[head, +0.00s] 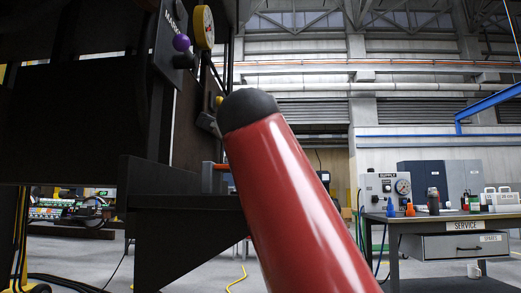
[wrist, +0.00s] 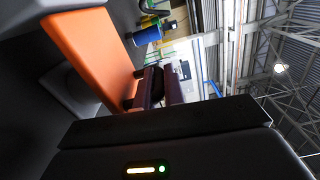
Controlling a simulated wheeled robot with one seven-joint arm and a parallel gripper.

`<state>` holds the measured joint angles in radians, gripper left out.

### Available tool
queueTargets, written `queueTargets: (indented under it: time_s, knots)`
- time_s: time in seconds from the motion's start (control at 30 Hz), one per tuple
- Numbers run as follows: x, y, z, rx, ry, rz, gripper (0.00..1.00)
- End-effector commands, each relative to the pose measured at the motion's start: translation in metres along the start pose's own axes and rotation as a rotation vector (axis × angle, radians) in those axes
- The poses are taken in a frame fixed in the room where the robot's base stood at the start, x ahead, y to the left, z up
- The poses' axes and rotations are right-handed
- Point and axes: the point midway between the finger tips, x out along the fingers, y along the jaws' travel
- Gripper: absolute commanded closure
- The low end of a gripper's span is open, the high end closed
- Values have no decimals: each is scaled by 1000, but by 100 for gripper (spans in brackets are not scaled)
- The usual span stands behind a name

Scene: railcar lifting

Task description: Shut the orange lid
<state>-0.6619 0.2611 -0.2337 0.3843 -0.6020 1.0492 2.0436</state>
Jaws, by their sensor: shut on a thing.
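The orange lid (wrist: 92,48) shows as a flat panel at the upper left of the wrist view. A dark bar-like handle (wrist: 132,103) stands out from its right edge. My gripper (wrist: 158,88) is shut on this handle; the exact contact is dark and hard to make out.
A dark machine frame with a gauge (head: 204,27) and a purple knob (head: 181,42) rises at left. Its dark shelf (head: 175,203) juts out below the lid. A service bench (head: 455,222) with bottles and cones stands at right. A blue cylinder (wrist: 147,36) shows beyond the lid.

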Motion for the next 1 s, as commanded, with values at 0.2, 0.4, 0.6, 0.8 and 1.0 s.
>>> queueTargets:
  time_s: [0.2,0.4,0.6,0.8,1.0]
  knots:
    - [1,3,0,-1,1,7,80]
    - [0,2,0,-1,0,5,80]
    - [-21,4,1,0,-3,3,80]
    - [-49,2,1,-1,-5,7,80]
    - [-70,2,1,-1,-3,8,80]
